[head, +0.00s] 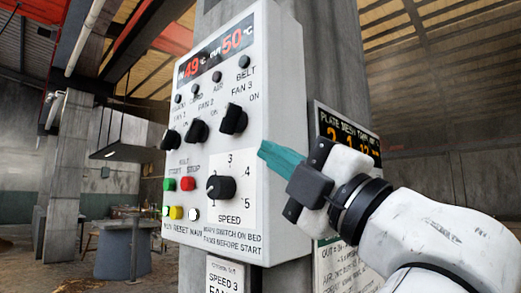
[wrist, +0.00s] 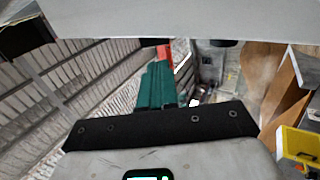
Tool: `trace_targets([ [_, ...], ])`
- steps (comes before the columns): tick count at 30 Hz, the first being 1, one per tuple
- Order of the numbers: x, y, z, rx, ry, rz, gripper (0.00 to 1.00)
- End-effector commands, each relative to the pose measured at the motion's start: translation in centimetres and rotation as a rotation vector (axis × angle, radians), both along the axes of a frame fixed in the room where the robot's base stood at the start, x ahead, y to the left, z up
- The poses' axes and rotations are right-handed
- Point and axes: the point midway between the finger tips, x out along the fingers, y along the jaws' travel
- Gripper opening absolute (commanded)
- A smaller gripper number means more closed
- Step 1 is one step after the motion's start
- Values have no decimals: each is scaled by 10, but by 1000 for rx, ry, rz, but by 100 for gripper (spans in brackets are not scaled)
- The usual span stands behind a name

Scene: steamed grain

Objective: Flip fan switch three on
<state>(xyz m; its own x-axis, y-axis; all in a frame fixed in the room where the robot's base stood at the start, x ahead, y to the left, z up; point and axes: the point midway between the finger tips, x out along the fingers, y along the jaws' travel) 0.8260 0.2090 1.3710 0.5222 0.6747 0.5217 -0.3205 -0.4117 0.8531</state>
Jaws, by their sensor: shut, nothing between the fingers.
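The white control panel (head: 216,60) is mounted on a grey column. The black fan 3 switch (head: 234,119) is the rightmost of the three black switches in its row. An ON mark stands up and to the right of it. I cannot tell clearly which position its handle is in. My gripper (head: 264,152), with teal fingers, is shut and empty. Its tips are just right of and below the fan 3 switch, at the panel's right edge, with a gap visible to the switch. In the wrist view the teal fingers (wrist: 158,86) are closed together.
The fan 2 switch (head: 197,131) and another switch (head: 170,140) stand to the left. Below are a speed knob (head: 221,188), a green button (head: 170,184) and a red button (head: 188,183). A dark display sign (head: 348,136) is behind my gripper. In the wrist view a pale slab crosses the top.

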Motion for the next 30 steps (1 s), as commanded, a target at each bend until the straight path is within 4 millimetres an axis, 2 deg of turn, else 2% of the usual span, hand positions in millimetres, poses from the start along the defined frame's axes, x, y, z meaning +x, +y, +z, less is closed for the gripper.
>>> trace_targets([
  [6,-19,-25,-18,0,1,-1,0],
  [10,-26,-34,-23,-1,2,1,0],
  [30,-29,-37,-25,-1,1,1,0],
])
